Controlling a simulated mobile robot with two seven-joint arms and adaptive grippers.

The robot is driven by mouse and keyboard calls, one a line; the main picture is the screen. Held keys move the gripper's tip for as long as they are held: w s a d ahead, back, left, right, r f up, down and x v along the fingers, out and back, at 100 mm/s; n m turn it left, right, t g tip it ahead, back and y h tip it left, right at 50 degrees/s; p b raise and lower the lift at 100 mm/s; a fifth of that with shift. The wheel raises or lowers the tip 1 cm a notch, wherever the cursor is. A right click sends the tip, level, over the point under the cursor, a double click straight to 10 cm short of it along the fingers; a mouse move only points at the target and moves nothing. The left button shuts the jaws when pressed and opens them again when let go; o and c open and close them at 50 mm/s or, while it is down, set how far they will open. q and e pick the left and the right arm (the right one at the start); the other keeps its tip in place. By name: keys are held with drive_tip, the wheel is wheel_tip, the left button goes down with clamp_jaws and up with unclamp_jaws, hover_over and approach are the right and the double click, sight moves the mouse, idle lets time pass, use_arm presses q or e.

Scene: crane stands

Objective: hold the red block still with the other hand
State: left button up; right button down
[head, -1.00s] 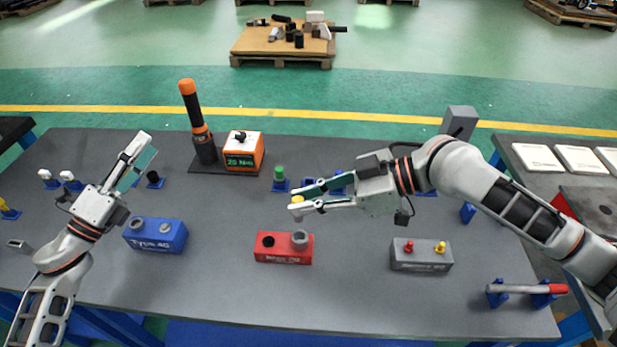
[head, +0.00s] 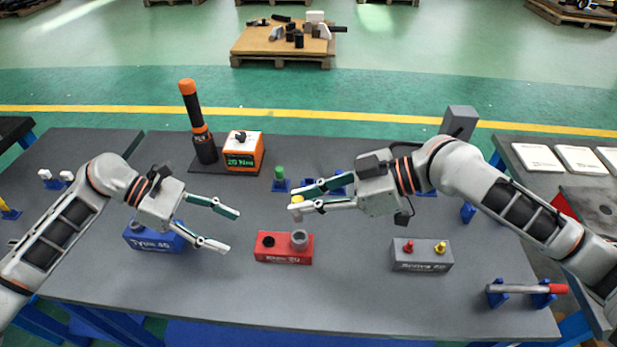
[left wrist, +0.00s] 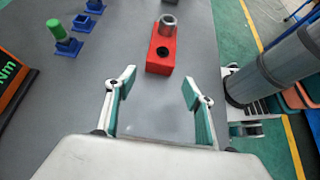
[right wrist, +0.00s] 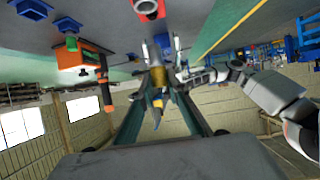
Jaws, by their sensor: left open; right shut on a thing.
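The red block (head: 285,257) sits on the grey table, with a dark open hole on its left and a grey ring-like part standing on its right. In the left wrist view the red block (left wrist: 158,66) lies just beyond the fingertips. My left gripper (head: 233,232) is open and empty, left of the red block and apart from it, its fingers pointing towards it. My right gripper (head: 297,200) is shut on a small yellow-and-grey part (right wrist: 158,98), above and behind the red block. The fingers hide some of that part.
A blue block (head: 152,241) stands under my left wrist. A grey block (head: 421,256) with red and yellow pegs is to the right. Behind are an orange meter box (head: 245,152), a black-and-orange tool (head: 196,122) and a green peg (head: 280,173). The table front is clear.

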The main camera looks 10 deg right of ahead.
sight(257, 243)
use_arm(q)
drive_tip(key=shift+x, duration=4.45)
drive_tip(key=c, duration=1.2)
